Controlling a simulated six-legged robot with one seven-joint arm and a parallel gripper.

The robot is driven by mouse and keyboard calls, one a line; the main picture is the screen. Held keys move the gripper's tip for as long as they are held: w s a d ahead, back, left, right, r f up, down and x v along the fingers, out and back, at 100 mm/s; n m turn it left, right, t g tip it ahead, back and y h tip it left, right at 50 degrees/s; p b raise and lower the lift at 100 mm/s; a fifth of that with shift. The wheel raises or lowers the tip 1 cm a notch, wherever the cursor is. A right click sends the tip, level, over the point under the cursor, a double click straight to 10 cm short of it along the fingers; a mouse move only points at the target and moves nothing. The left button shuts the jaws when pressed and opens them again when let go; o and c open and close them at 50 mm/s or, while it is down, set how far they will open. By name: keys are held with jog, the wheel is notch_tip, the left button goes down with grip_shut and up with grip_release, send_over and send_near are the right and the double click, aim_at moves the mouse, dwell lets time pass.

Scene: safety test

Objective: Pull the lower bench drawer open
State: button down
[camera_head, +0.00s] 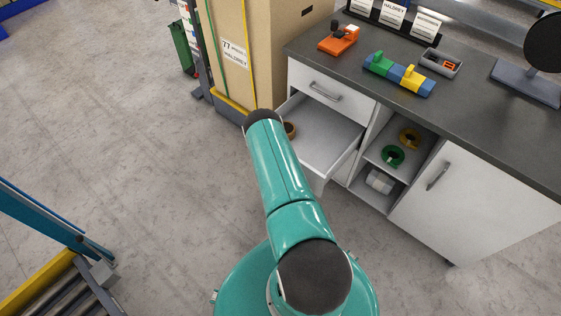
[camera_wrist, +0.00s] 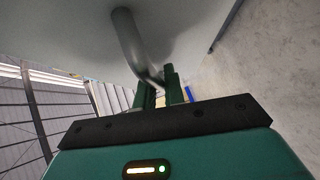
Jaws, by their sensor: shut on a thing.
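The lower bench drawer (camera_head: 328,133) stands pulled out from the white bench, below a closed upper drawer (camera_head: 322,92). A brown ring-shaped item (camera_head: 290,130) lies inside it, partly hidden by my arm. In the wrist view, the pale drawer front (camera_wrist: 190,25) fills the top, with a curved grey bar handle (camera_wrist: 126,38) on it. My gripper (camera_wrist: 159,84) is shut on this handle, its two dark green fingers at the bar's near end. In the head view my arm hides the gripper and the handle.
Right of the drawer are open shelves (camera_head: 367,192) with yellow and green rolls, then a closed cabinet door (camera_head: 442,190). A tall cardboard box (camera_head: 240,50) stands left of the bench. A roller conveyor (camera_head: 70,285) is at lower left. The floor (camera_head: 130,130) between is clear.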

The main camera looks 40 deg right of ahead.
jog(key=shift+a+r, duration=0.1)
jog(key=shift+a, duration=0.85)
jog(key=c, duration=1.8)
grip_release()
jog(key=shift+o, duration=0.2)
jog(key=shift+s+a, duration=0.1)
jog(key=shift+s, duration=0.05)
jog(key=v, duration=1.3)
jog(key=shift+s+a, duration=0.2)
jog(key=shift+s, duration=0.05)
jog(key=shift+r, duration=0.1)
